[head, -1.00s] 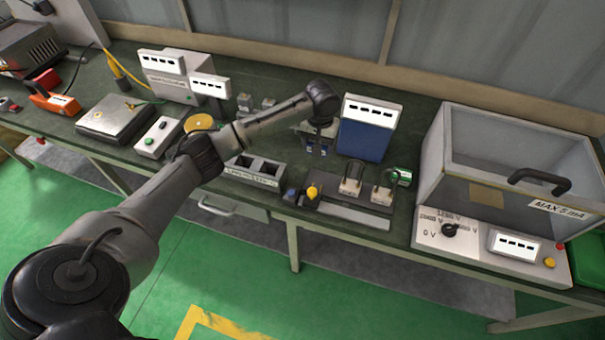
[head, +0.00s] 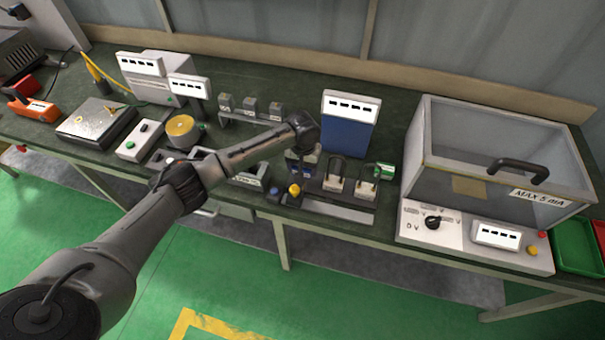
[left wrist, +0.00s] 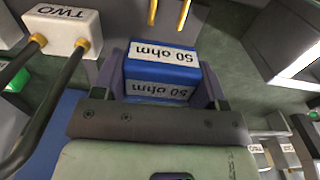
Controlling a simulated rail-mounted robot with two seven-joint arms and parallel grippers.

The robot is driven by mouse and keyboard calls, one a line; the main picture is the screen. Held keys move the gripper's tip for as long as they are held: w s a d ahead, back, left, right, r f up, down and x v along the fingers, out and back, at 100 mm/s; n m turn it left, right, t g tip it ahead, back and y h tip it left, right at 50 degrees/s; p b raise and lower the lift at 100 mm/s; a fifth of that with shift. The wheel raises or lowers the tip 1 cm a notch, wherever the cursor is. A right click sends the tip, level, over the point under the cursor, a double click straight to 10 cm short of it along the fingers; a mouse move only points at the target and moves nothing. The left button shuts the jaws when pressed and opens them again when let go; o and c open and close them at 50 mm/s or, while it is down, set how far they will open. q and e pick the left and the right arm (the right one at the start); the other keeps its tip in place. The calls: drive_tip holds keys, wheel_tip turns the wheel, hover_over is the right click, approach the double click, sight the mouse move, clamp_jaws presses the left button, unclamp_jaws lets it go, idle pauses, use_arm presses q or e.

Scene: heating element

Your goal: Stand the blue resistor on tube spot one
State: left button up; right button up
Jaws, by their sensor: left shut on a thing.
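The blue resistor (left wrist: 160,72), marked "50 ohm", is between the fingers of my left gripper (left wrist: 162,90) in the left wrist view. In the head view my left gripper (head: 303,163) is just left of two pale blocks with dark loops, and the resistor is hard to make out. A pale block marked TWO (left wrist: 62,28) with brass terminals and a dark loop is at upper left in the left wrist view. More brass pins (left wrist: 168,12) show at its top edge. I cannot read a label for spot one. My right gripper is out of view.
A blue meter box (head: 347,125) stands behind the loop blocks. A large clear-sided box (head: 495,150) is at right. A yellow knob (head: 294,190) is near the front edge. A rack of grey blocks (head: 250,106) stands behind my arm.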

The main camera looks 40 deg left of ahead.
use_arm(q)
wheel_tip(320, 180, down, 4)
drive_tip(key=shift+r+b, duration=0.2)
drive_tip(key=shift+b, duration=0.2)
drive_tip(key=shift+f, duration=0.15)
drive_tip(key=o, duration=1)
drive_tip(key=shift+c, duration=0.2)
drive_tip(key=shift+r, duration=0.25)
wheel_tip(320, 180, up, 12)
drive_tip(key=p, duration=0.2)
drive_tip(key=shift+f+p, duration=0.1)
drive_tip(key=shift+p, duration=0.2)
